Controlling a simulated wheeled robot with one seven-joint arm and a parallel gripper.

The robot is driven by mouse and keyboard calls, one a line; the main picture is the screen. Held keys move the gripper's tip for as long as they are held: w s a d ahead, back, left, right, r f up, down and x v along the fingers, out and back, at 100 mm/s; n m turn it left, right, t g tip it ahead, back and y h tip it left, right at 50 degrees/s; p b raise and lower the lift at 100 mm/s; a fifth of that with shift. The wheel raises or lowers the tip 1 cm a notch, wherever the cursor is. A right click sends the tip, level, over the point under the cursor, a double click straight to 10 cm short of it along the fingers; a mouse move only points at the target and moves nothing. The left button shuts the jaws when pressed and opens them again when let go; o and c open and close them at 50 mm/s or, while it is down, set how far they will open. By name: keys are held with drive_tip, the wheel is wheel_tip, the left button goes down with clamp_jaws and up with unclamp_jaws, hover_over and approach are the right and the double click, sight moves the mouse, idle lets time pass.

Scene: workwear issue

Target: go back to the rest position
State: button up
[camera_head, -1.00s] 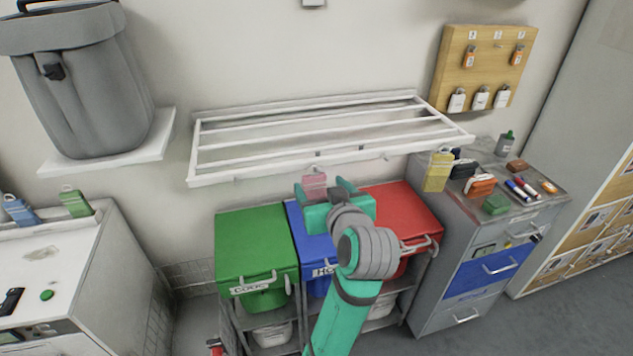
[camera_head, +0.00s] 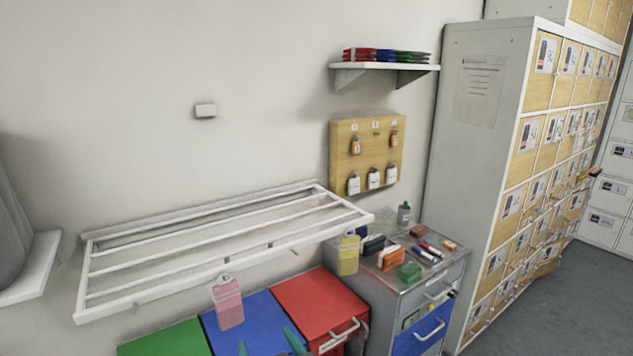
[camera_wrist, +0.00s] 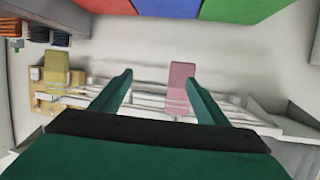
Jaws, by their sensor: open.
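My gripper (camera_wrist: 158,78) is open, with its two green fingers spread and nothing held between them in the wrist view. In the head view only green finger parts (camera_head: 292,340) show at the bottom edge, in front of the blue lid. A pink tag (camera_head: 228,302) hangs at the front rail of the white wall rack (camera_head: 160,298). In the wrist view the pink tag (camera_wrist: 181,72) appears beyond the fingers, close to the right one. A yellow tag (camera_head: 348,254) hangs at the rack's right end. Most of my arm is out of view.
Green (camera_head: 165,340), blue (camera_head: 245,322) and red (camera_head: 318,300) bin lids lie below the rack. A grey drawer cabinet (camera_head: 388,290) with small items stands right of them, beside tall lockers (camera_head: 490,150). A key board (camera_head: 366,150) and shelf (camera_head: 385,67) are on the wall.

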drive_tip(key=s+d+f+m+t+h, duration=0.1)
drive_tip(key=s+d+f+m+h, duration=0.1)
drive_tip(key=s+d+f, duration=0.6)
drive_tip(key=s+d+f+m+h, duration=0.1)
drive_tip(key=s+d+f+h, duration=0.1)
drive_tip(key=s+f, duration=0.65)
drive_tip(key=s+f+h, duration=0.1)
drive_tip(key=s, duration=1)
drive_tip(key=s+f+m+t+h, duration=0.1)
drive_tip(key=s+f, duration=0.1)
drive_tip(key=s, duration=0.8)
drive_tip(key=shift+s+d+f+m, duration=0.25)
drive_tip(key=shift+s+d+m, duration=0.05)
drive_tip(key=shift+s+d, duration=0.05)
idle(1.7)
